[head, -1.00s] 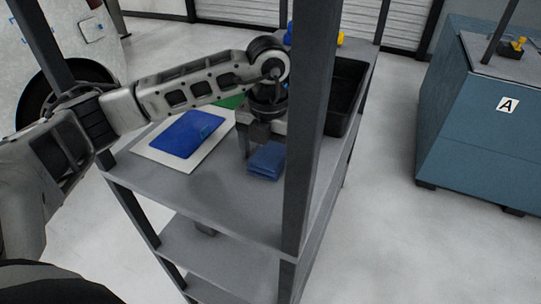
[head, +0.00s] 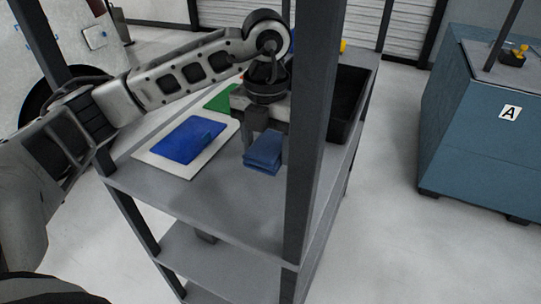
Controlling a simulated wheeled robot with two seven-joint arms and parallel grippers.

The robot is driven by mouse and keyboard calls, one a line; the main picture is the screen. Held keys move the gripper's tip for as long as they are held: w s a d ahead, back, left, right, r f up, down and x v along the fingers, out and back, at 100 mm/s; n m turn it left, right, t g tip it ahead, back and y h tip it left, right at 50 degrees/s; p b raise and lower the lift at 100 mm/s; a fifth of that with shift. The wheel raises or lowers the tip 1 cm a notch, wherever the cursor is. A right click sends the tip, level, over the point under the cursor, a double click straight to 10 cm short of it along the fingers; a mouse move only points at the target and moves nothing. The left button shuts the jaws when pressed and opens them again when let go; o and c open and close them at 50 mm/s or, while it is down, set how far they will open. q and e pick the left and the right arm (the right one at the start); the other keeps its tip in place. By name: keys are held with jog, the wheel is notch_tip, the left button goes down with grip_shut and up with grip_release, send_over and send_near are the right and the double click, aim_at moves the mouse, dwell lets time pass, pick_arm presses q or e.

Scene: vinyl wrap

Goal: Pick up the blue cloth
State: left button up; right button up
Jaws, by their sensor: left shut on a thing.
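The blue cloth (head: 262,158) is a small folded stack near the middle of the shelf unit's top shelf, left of the front post. My left gripper (head: 264,140) comes down over it from above and is shut on it, with a finger on either side. The cloth's right end is close to the post. Whether its underside is clear of the shelf is hard to tell. My right gripper is not in view.
A brighter blue piece (head: 187,139) lies on a white sheet (head: 158,156) to the left, with a green item (head: 221,98) behind. A black bin (head: 346,104) stands at the right. A dark upright post (head: 312,150) rises close beside the gripper. The shelf front (head: 215,205) is bare.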

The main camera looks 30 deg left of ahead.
pick_arm(q)
jog(key=s+r, duration=0.1)
jog(key=r, duration=0.1)
jog(key=s+r, duration=0.2)
jog(key=shift+s, duration=0.1)
jog(key=s+r, duration=0.4)
jog(key=s, duration=0.5)
jog(key=shift+s+d, duration=0.25)
jog(key=shift+d, duration=0.05)
